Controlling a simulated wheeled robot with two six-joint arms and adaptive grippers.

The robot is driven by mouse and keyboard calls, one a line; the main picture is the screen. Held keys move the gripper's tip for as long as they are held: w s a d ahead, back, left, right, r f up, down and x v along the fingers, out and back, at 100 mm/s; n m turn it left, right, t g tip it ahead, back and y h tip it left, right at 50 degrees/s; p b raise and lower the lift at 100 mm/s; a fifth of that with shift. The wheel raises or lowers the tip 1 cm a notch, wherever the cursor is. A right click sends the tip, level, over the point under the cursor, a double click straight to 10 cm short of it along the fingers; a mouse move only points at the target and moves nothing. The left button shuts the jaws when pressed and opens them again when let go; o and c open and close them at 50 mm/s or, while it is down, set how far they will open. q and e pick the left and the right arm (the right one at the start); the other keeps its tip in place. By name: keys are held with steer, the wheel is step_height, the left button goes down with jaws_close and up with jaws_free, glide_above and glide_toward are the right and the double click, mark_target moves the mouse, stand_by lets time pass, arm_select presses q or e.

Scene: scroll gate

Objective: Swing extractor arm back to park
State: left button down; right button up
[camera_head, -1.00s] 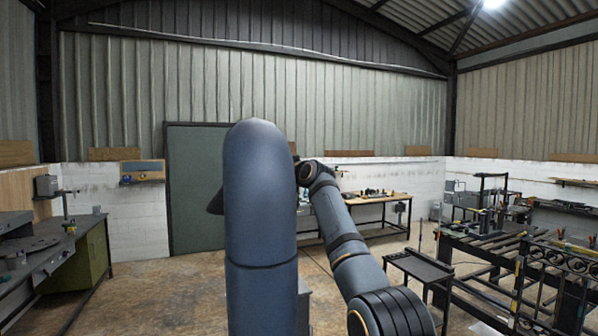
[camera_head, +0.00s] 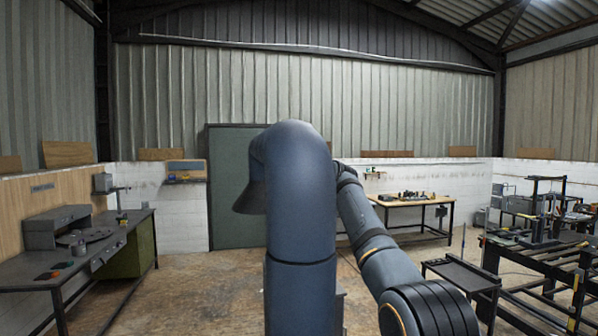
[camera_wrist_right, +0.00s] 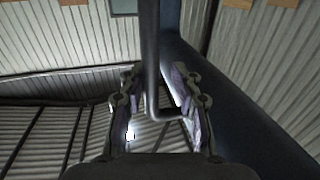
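The extractor arm (camera_head: 300,215) is a thick blue-grey tube standing upright in the middle of the head view. Its rounded top bends over, and a dark hood (camera_head: 252,192) shows at its left. My right arm reaches in from the lower right and passes behind the tube, which hides its gripper there. In the right wrist view my right gripper (camera_wrist_right: 160,98) is open, its two fingers apart on either side of a thin dark bent bar (camera_wrist_right: 152,60). Gaps show beside the bar. The blue tube (camera_wrist_right: 240,100) runs down the right of that view. My left gripper is out of view.
A grey workbench (camera_head: 100,245) stands at left. A dark green door (camera_head: 228,225) and a wooden-topped table (camera_head: 415,198) are at the back. A black stand (camera_head: 462,272) and a roller rack (camera_head: 550,245) are at right. Bare floor (camera_head: 190,300) lies left of the tube.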

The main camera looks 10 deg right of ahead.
steer(key=v, duration=1.2)
stand_by(0.3)
